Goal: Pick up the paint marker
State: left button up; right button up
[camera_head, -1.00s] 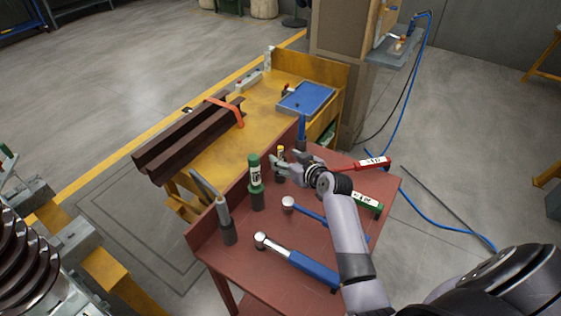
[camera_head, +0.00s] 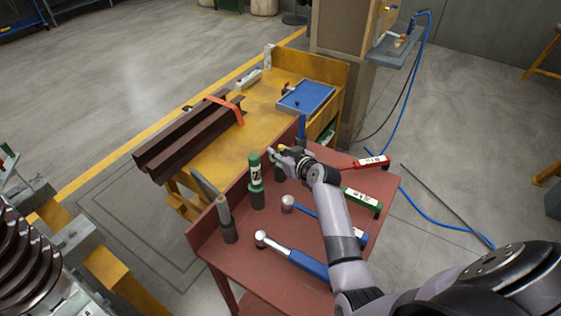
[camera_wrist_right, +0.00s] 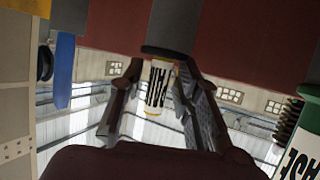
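The paint marker (camera_wrist_right: 158,88) is in the right wrist view with a white label, dark lettering and a yellow edge. It stands in a dark grey holder (camera_wrist_right: 170,28), at the top of that view. In the head view the marker (camera_head: 283,147) is mostly hidden by my right gripper (camera_head: 278,154). The fingers are apart, one on each side of the marker, with visible gaps to it in the wrist view. My left gripper is not in view.
A green tube (camera_head: 256,172) in a holder stands close left of my right gripper. A pointed tool (camera_head: 222,210) stands further left. Hammers (camera_head: 300,262), a green tool (camera_head: 362,202) and a red tool (camera_head: 372,162) lie on the red table (camera_head: 245,270).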

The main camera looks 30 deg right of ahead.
jog(key=c, duration=0.6)
jog(key=shift+o, duration=0.2)
jog(key=shift+r, duration=0.15)
jog(key=shift+c, duration=0.2)
notch_tip(320, 180, up, 20)
jog(key=shift+f+b, duration=0.1)
jog(key=shift+b, duration=0.3)
grip_shut()
